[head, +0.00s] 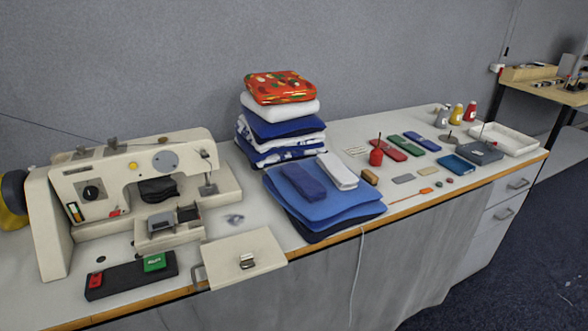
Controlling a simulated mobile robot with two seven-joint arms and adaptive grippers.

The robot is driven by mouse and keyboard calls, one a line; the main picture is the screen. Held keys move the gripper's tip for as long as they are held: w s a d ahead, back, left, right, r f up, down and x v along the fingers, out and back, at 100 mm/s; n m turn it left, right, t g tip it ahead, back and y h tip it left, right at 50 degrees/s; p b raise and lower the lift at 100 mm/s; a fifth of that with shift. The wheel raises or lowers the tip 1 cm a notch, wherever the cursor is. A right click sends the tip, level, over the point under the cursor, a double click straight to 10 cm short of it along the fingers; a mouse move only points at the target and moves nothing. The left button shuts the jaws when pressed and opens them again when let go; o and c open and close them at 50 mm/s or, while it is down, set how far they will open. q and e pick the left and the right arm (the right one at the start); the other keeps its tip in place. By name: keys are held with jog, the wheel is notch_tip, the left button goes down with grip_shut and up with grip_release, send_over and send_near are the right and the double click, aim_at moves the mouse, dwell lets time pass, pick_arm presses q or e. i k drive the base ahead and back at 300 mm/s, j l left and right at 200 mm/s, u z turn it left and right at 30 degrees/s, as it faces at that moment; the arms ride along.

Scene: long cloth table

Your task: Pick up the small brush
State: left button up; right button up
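A small brown block-shaped item (370,177) lies on the table just right of the folded blue cloth. It may be the small brush, but it is too small in the head view to be sure. A thin orange item (426,190) lies farther right near the front edge, and its kind is also unclear. Neither of my grippers shows in the head view.
A cream sewing machine (150,190) fills the table's left part. A stack of folded cloths (280,130) stands at the middle back. A red pincushion-like item (376,157), coloured cases (412,139), a blue tray (456,164) and a white tray (530,147) are on the right.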

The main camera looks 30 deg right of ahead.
aim_at(369, 176)
jog(key=l+u, duration=0.2)
jog(key=l, duration=0.2)
jog(key=l+u, duration=0.25)
jog(key=l, duration=0.2)
jog(key=k+l+u, duration=0.2)
jog(key=l, duration=0.2)
jog(key=l+u, duration=0.2)
jog(key=l, duration=0.2)
jog(key=k+l+u, duration=0.2)
jog(key=l, duration=0.15)
jog(key=k+l+u, duration=0.1)
jog(key=l+u, duration=0.15)
jog(key=l, duration=0.15)
